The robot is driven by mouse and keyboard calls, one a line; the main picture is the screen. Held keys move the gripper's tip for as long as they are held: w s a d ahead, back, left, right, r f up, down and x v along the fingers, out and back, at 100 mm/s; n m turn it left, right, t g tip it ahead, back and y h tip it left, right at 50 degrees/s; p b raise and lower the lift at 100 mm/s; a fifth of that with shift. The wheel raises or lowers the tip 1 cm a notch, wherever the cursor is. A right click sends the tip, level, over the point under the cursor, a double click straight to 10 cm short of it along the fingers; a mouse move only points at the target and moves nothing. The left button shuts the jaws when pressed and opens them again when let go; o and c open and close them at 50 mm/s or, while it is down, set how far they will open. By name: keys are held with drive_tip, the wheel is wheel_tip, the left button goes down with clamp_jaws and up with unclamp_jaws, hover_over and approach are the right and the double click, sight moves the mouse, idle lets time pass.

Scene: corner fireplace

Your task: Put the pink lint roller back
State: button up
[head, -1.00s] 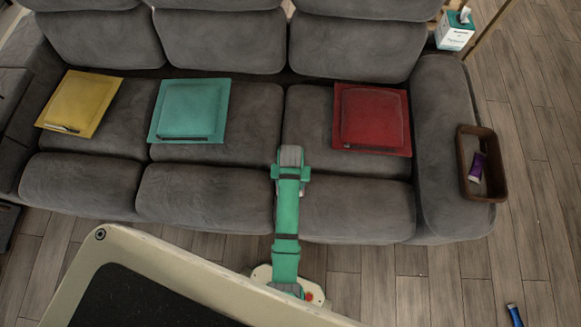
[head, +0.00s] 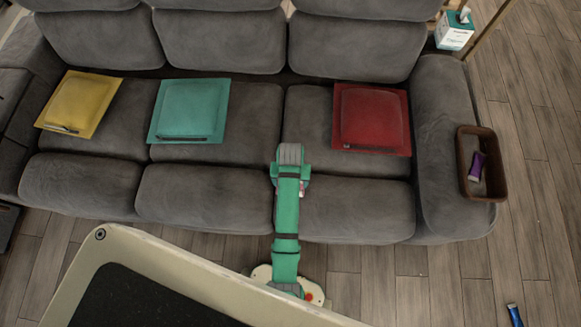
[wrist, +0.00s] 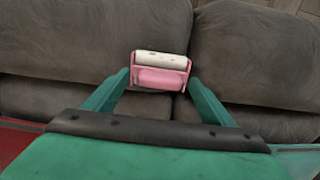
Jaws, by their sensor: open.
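The pink lint roller (wrist: 160,71), with a white roll along its far side, shows in the wrist view. It is at the seam between two grey sofa cushions. My gripper (wrist: 162,84) is open, with one teal finger to the left and one to the right of the roller's near part. I cannot tell whether the fingers touch it. In the head view my arm reaches over the sofa (head: 350,210) near the middle seam and hides most or all of the roller.
A brown basket (head: 463,160) holding a purple tube (head: 477,167) sits on the sofa's right armrest. Red (head: 371,118), teal (head: 190,110) and yellow (head: 80,103) pillows lie on the seats. A tissue box (head: 455,32) stands behind the armrest. A blue object (head: 515,315) lies on the floor.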

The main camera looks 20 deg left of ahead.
wheel_tip(320, 180, up, 10)
drive_tip(key=s+d+f+m+t+y, duration=0.1)
drive_tip(key=s+d+f+m+t, duration=0.15)
drive_tip(key=s+d+t, duration=0.55)
drive_tip(key=s+d+r+t, duration=0.1)
drive_tip(key=s+r+t, duration=0.1)
drive_tip(key=s+r, duration=0.2)
drive_tip(key=s+d+r+t, duration=0.2)
drive_tip(key=s+r+t, duration=0.1)
drive_tip(key=r, duration=0.7)
drive_tip(key=s+d+r+t+h, duration=0.1)
drive_tip(key=s+r+t, duration=0.1)
drive_tip(key=s+r, duration=0.3)
wheel_tip(320, 180, up, 2)
drive_tip(key=shift+s+d+r+m, duration=0.1)
drive_tip(key=shift+s+d+m, duration=0.05)
drive_tip(key=shift+d+m, duration=0.15)
